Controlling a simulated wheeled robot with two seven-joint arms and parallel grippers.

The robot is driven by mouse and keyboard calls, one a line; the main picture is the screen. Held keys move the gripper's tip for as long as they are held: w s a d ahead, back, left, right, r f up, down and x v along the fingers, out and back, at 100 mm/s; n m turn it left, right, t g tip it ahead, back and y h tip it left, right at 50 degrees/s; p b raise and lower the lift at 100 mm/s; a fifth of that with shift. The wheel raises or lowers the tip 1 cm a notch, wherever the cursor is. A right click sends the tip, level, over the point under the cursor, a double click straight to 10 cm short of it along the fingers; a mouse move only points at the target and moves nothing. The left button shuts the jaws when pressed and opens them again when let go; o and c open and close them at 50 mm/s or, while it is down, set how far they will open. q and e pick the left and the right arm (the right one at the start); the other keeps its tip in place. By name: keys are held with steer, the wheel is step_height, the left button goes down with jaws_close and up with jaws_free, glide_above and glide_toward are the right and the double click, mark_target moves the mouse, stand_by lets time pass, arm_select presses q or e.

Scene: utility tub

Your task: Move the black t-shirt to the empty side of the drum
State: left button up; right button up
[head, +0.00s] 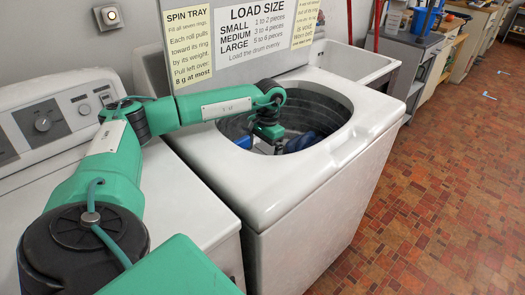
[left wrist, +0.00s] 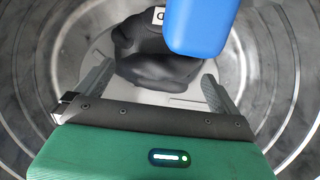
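The black t-shirt (left wrist: 150,62) lies bunched on the drum floor in the left wrist view, with a small white tag marked with a letter at its far edge. My left gripper (left wrist: 158,80) is open, its two grey fingers apart and pointing at the near edge of the shirt. Nothing shows held between them. In the head view my left gripper (head: 272,146) reaches down through the round opening into the drum (head: 322,113). The shirt is hard to make out there. My right gripper is not in view.
A blue rounded object (left wrist: 200,25) hangs over the shirt's right side in the left wrist view, close to the right finger. Blue also shows inside the drum in the head view (head: 300,142). The washer's white top rim (head: 355,130) surrounds the opening; a sign board (head: 245,35) stands behind it.

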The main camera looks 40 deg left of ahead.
arm_select(q)
steer(key=shift+r, duration=0.1)
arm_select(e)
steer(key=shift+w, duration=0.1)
arm_select(q)
steer(key=shift+r, duration=0.3)
steer(key=shift+r+p, duration=0.45)
steer(key=shift+p, duration=0.05)
step_height(320, 180, up, 12)
steer(key=w, duration=0.1)
steer(key=shift+w+f, duration=0.25)
steer(key=shift+w, duration=0.15)
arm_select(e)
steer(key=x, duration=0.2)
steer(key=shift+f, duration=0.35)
arm_select(q)
steer(key=shift+d, duration=0.1)
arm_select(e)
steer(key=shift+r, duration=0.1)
